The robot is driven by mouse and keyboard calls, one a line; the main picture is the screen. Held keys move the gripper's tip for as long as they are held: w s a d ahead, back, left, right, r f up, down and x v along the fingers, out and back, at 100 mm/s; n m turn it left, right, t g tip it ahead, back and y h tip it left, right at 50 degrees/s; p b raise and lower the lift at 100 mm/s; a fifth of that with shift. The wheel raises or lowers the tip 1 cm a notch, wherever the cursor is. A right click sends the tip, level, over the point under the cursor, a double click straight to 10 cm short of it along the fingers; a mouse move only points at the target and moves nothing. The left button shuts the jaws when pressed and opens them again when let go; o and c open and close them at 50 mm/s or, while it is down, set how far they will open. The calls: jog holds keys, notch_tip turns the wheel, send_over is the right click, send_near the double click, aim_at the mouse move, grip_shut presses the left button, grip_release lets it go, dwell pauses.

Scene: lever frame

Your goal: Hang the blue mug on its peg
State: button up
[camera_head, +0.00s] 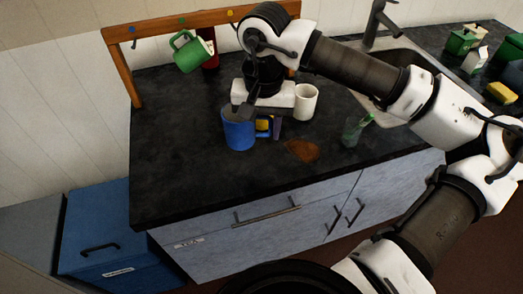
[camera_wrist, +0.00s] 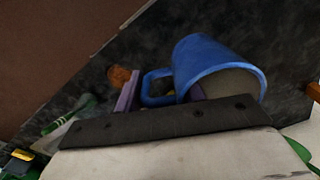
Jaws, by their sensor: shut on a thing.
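The blue mug (camera_head: 237,133) stands upright, on or just above the dark counter, with its handle to the right. It also shows in the wrist view (camera_wrist: 205,65), open end toward the camera. My gripper (camera_head: 262,122) is shut on the mug; in the wrist view one finger is at the mug's mouth and the other beyond the handle. The wooden rack (camera_head: 122,68) stands at the back left, with coloured dots along its top bar. Under the blue dot (camera_head: 131,29) at its left end, a dark peg (camera_head: 133,43) holds nothing.
A green mug (camera_head: 187,54) hangs tilted on the rack, with a red one (camera_head: 210,50) beside it. A white mug (camera_head: 305,103) stands right of my gripper. A brown patch (camera_head: 301,150) and a green glass-like item (camera_head: 354,130) are farther right. The counter's left side is clear.

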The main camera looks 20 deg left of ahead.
notch_tip(320, 180, down, 9)
jog(key=shift+r+p, duration=0.1)
jog(key=shift+p, duration=0.8)
jog(key=shift+f, duration=0.45)
jog(key=shift+f+b, duration=0.15)
jog(key=shift+b, duration=0.15)
jog(key=o, duration=1.3)
notch_tip(320, 180, up, 12)
jog(key=b, duration=0.3)
jog(key=shift+r, duration=0.2)
